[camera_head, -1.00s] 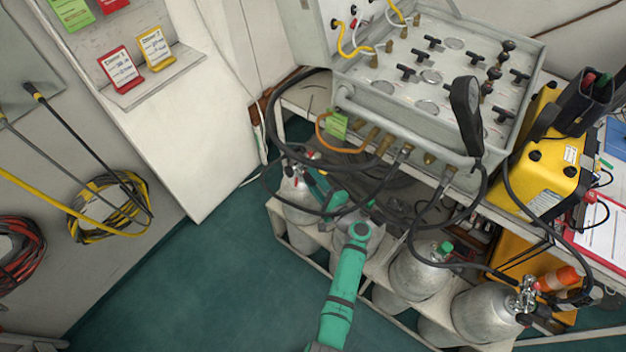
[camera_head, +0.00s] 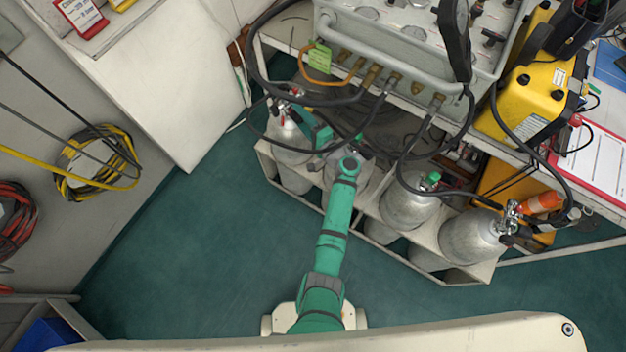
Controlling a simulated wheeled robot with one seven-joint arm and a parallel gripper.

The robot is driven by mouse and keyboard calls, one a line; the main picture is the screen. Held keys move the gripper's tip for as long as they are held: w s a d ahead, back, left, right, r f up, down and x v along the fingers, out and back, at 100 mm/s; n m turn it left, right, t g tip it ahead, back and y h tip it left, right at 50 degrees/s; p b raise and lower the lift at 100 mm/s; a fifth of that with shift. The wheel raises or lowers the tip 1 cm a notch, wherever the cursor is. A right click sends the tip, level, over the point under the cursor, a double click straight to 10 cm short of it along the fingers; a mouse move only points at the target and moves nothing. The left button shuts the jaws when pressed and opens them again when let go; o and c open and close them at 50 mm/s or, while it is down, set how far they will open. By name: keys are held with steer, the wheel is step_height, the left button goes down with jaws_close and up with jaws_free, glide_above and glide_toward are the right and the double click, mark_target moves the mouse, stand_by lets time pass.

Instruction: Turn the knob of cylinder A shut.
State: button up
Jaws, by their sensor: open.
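Several grey gas cylinders stand in a rack under the bench. The leftmost cylinder (camera_head: 287,137) has a valve with red parts (camera_head: 288,93) at its top. I cannot read a letter on any cylinder, so I cannot tell by marking which is cylinder A. My green arm reaches over the second cylinder and bends left. My gripper (camera_head: 302,112) is open at the leftmost cylinder's valve, small and partly hidden among hoses. I cannot tell whether its fingers touch the knob. A third cylinder (camera_head: 405,207) has a green top (camera_head: 432,179). The rightmost cylinder (camera_head: 468,238) has a metal valve (camera_head: 511,214).
The grey air panel (camera_head: 400,62) sits on the bench above the cylinders. Black hoses (camera_head: 402,165) loop down close around my arm. The white rack (camera_head: 478,271) edges the cylinders. A yellow case (camera_head: 525,90) stands at right. The green floor (camera_head: 210,260) at left is clear.

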steer(key=n, duration=0.3)
steer(key=shift+a+n, duration=0.1)
steer(key=shift+n, duration=0.2)
steer(key=n, duration=0.3)
steer(key=shift+s, duration=0.1)
steer(key=n, duration=0.6)
steer(key=shift+a+n+t, duration=0.1)
steer(key=shift+n+t, duration=0.2)
steer(key=shift+s+n, duration=0.25)
steer(key=shift+n, duration=0.05)
steer(key=v, duration=1)
steer(key=s+a+f+m+g+h, duration=0.1)
steer(key=s+f, duration=0.4)
steer(key=s, duration=0.6)
steer(key=s+a+f+m+g+h, duration=0.1)
steer(key=s+f+h, duration=0.4)
steer(key=s, duration=0.6)
steer(key=shift+a+f+m+g+h, duration=0.35)
steer(key=shift+m+g+h, duration=0.2)
steer(key=shift+g, duration=0.35)
